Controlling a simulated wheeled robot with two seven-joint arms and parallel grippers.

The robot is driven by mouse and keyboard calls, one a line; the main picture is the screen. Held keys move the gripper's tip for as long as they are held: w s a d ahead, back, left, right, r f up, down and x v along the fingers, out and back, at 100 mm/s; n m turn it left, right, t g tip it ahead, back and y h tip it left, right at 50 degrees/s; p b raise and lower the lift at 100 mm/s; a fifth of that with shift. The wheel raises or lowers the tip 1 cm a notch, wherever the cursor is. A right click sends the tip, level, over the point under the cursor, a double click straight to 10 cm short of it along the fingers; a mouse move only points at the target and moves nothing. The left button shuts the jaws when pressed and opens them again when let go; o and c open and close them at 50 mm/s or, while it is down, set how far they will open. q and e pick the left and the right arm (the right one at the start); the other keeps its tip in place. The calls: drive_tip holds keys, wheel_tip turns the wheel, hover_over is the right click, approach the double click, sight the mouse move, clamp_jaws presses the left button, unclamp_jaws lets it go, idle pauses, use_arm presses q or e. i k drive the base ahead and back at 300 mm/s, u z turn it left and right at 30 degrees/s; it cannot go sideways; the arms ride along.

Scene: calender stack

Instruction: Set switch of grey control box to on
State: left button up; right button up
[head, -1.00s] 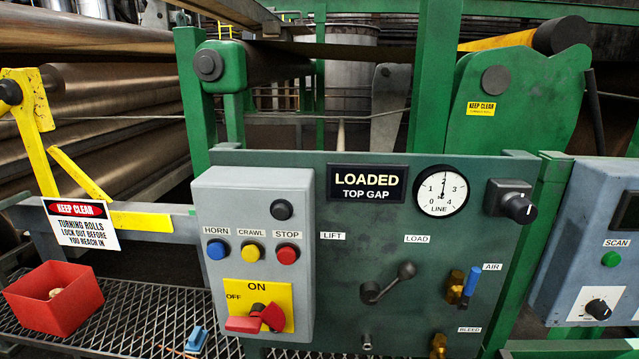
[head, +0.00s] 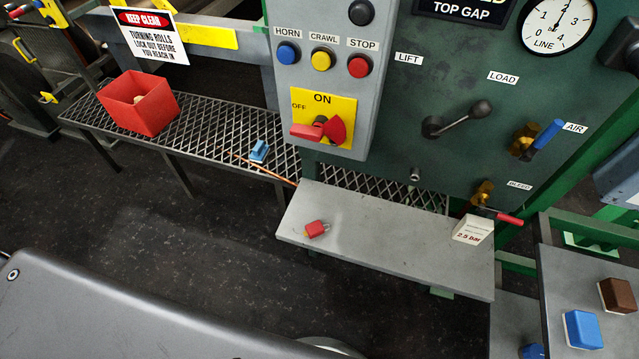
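The grey control box (head: 387,75) is mounted at the left of the dark green panel. Its red rotary switch (head: 318,130) sits on a yellow plate (head: 345,105) marked ON at the top and OFF at the left. The longer end of the red handle points left, toward the side of the OFF mark. Above the plate are a blue HORN button (head: 287,53), a yellow CRAWL button (head: 321,60), a red STOP button (head: 359,65) and a black knob (head: 361,12). Neither of my grippers is in view.
A grey shelf (head: 380,245) below the panel holds a red padlock (head: 316,229) and a white 2.5 bar block (head: 472,230). A red bin (head: 139,103) and a blue object (head: 259,151) are on the mesh walkway (head: 215,125). Dark floor in front looks clear.

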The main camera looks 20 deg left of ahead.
sight(334, 129)
drive_tip(key=z, duration=0.95)
drive_tip(key=k, duration=1.4)
drive_tip(key=u, duration=2.05)
